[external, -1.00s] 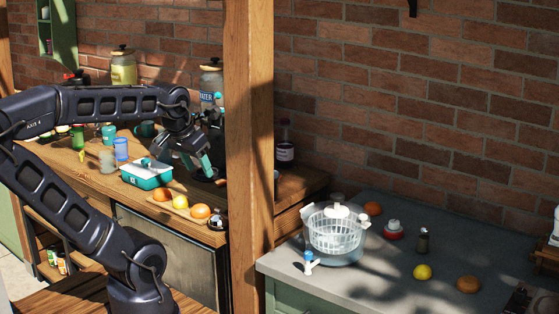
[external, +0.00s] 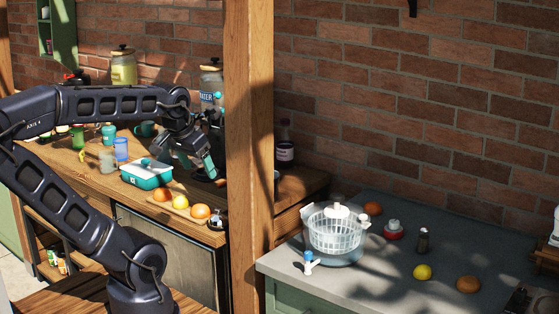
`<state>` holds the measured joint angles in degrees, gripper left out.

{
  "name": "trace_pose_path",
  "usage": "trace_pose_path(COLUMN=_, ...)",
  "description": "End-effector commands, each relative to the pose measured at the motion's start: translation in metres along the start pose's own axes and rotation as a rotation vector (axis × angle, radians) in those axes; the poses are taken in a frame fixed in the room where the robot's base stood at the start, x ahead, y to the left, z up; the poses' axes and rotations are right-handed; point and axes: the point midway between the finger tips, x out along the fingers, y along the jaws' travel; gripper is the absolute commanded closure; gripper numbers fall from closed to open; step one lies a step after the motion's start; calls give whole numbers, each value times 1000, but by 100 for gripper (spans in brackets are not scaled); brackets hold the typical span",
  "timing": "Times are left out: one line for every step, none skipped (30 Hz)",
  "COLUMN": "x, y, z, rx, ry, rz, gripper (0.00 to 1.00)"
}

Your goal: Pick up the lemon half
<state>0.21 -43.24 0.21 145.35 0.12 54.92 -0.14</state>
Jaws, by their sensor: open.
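My gripper (external: 199,169) is open over the wooden counter (external: 95,180), behind the pillar's left side. It points down, with teal pads on its fingers, near a dark, round dish-like thing (external: 221,182). I cannot make out anything between the fingers. No cut lemon face is clear to me. A small yellow fruit (external: 181,202) sits between two orange fruits (external: 200,211) on a board in front of the gripper. Another yellow fruit (external: 422,272), whole-looking, lies on the grey counter at right, far from the gripper.
A teal box (external: 147,174) stands left of the gripper, with a blue cup (external: 121,150) and jars beyond. A wooden pillar (external: 249,150) rises close to its right. A white basket (external: 336,230) stands on the grey counter (external: 390,290).

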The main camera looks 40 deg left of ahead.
Motion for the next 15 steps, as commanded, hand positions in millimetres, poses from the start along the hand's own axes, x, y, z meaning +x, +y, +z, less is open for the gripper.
trace_pose_path(x=0, y=0, z=0, rx=0, ry=0, rz=0, gripper=26)
trace_pose_path(x=0, y=0, z=0, rx=0, ry=0, rz=0, gripper=26)
trace_pose_path(x=-2, y=0, z=-1, rx=0, ry=1, rz=0, gripper=26)
trace_pose_path(x=-5, y=0, z=-3, rx=0, ry=2, rz=0, gripper=26)
trace_pose_path(x=-9, y=0, z=-5, rx=0, ry=4, rz=0, gripper=26)
trace_pose_path(x=-17, y=0, z=-8, rx=0, ry=4, rz=0, gripper=26)
trace_pose_path(x=-25, y=0, z=-12, rx=0, ry=6, rz=0, gripper=26)
trace_pose_path(x=-35, y=0, z=-16, rx=0, ry=6, rz=0, gripper=26)
trace_pose_path(x=-49, y=0, z=-22, rx=0, ry=7, rz=0, gripper=26)
trace_pose_path(x=-62, y=0, z=-27, rx=0, ry=8, rz=0, gripper=26)
trace_pose_path(x=-75, y=0, z=-33, rx=0, ry=8, rz=0, gripper=26)
trace_pose_path(x=-93, y=0, z=-40, rx=0, ry=8, rz=0, gripper=26)
trace_pose_path(x=-106, y=0, z=-46, rx=0, ry=7, rz=0, gripper=26)
trace_pose_path(x=-119, y=0, z=-52, rx=0, ry=7, rz=0, gripper=26)
trace_pose_path(x=-135, y=0, z=-58, rx=0, ry=6, rz=0, gripper=26)
